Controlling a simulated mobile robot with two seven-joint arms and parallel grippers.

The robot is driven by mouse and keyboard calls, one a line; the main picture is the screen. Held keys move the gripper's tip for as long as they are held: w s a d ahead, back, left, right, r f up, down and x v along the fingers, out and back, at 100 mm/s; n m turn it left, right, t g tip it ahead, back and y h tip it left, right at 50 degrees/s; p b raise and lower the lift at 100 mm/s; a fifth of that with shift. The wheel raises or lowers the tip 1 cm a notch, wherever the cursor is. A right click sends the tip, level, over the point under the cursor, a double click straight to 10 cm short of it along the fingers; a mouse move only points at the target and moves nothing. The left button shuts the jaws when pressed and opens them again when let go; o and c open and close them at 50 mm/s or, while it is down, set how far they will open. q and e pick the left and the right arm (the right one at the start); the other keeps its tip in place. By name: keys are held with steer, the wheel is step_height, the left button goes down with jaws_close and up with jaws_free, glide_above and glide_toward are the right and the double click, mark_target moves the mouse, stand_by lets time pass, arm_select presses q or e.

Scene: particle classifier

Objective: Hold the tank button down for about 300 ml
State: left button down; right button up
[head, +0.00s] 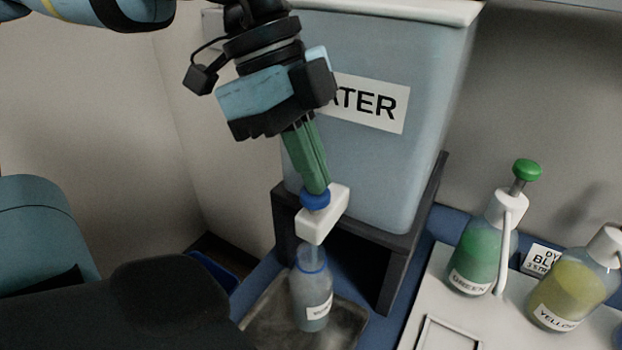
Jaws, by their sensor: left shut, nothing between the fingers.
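The water tank (420,60) stands on a dark stand at the back, its label partly covered by my left gripper. Its blue button (315,200) sits on top of the white tap block (322,217). My left gripper (318,190) points down with its green fingers shut and empty, and the tips are at the button, seemingly touching it. A clear bottle (311,290) with a blue rim and a label stands upright under the tap. A thin stream shows between tap and bottle, and the bottle holds bluish liquid. My right gripper is not in view.
The bottle stands in a grey metal tray (350,333). At the right, a green pump bottle (477,250) and a yellow pump bottle (570,290) stand on a white board (418,320). The dark stand (395,270) surrounds the space behind the bottle.

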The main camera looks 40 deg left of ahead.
arm_select(q)
step_height(320, 180, up, 7)
steer(key=p, duration=0.4)
steer(key=shift+f, duration=0.15)
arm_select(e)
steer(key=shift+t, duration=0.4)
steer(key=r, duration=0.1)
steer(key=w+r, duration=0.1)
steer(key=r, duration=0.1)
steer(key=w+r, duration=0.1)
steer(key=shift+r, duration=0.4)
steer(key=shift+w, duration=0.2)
